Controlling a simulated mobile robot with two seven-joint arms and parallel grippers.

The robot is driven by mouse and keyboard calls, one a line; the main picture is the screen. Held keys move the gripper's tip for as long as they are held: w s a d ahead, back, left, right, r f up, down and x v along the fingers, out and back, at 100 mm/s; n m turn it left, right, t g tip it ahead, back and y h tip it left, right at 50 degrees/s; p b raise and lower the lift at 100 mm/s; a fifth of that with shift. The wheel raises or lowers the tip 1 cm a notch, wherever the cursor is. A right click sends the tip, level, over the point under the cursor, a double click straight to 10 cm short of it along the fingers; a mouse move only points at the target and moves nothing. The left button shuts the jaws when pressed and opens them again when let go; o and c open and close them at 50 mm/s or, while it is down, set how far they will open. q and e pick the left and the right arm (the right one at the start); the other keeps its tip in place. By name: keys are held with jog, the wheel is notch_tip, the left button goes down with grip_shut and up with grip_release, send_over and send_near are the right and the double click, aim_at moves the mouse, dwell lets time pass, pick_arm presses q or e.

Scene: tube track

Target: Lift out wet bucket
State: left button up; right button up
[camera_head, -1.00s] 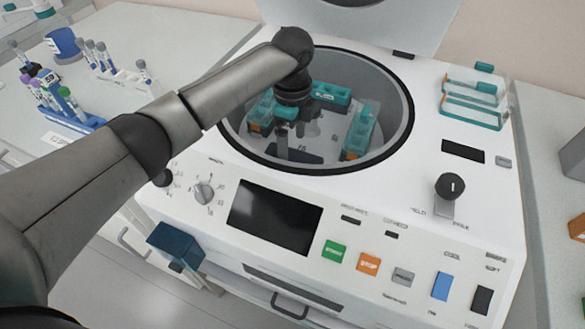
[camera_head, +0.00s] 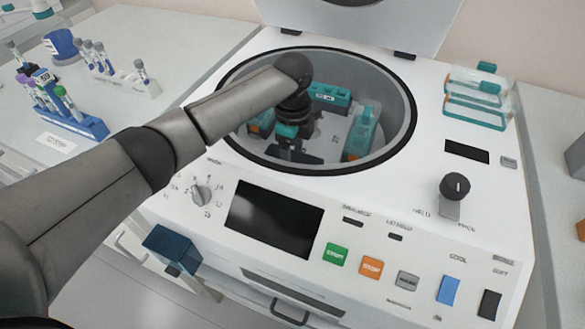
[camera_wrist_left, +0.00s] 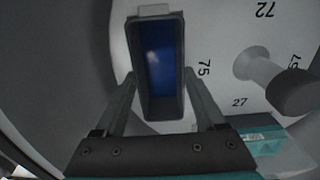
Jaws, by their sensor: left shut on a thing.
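The wet bucket (camera_wrist_left: 157,62) is a dark, open-topped rectangular bucket with a glossy blue inside, seen from above in the left wrist view. My left gripper (camera_wrist_left: 160,80) is shut on it, one finger along each long side. In the head view my left gripper (camera_head: 288,148) is down inside the round bowl of the centrifuge (camera_head: 395,245); my arm hides part of the bowl. The dark bucket is mostly hidden there. Other teal-topped buckets stand in the bowl, one at the back (camera_head: 328,95) and one at the right (camera_head: 362,130). My right gripper is not in view.
The centrifuge lid (camera_head: 360,22) stands open behind the bowl. Clear lidded boxes (camera_head: 475,98) lie on the back right of the housing. A tube rack (camera_head: 72,120) is on the left bench. A dark blue box (camera_head: 172,246) is by the machine's front left.

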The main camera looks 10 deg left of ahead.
pick_arm(q)
jog(key=c, duration=0.5)
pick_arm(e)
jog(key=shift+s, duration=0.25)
pick_arm(q)
notch_tip(320, 180, up, 20)
jog(key=p, duration=0.5)
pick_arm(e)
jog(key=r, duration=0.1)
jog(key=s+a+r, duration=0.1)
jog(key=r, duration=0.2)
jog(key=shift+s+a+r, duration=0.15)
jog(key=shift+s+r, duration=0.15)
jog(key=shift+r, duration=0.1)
pick_arm(q)
jog(key=shift+r, duration=0.1)
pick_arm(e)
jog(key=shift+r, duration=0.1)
pick_arm(q)
notch_tip(320, 180, up, 5)
jog(key=p, duration=0.7)
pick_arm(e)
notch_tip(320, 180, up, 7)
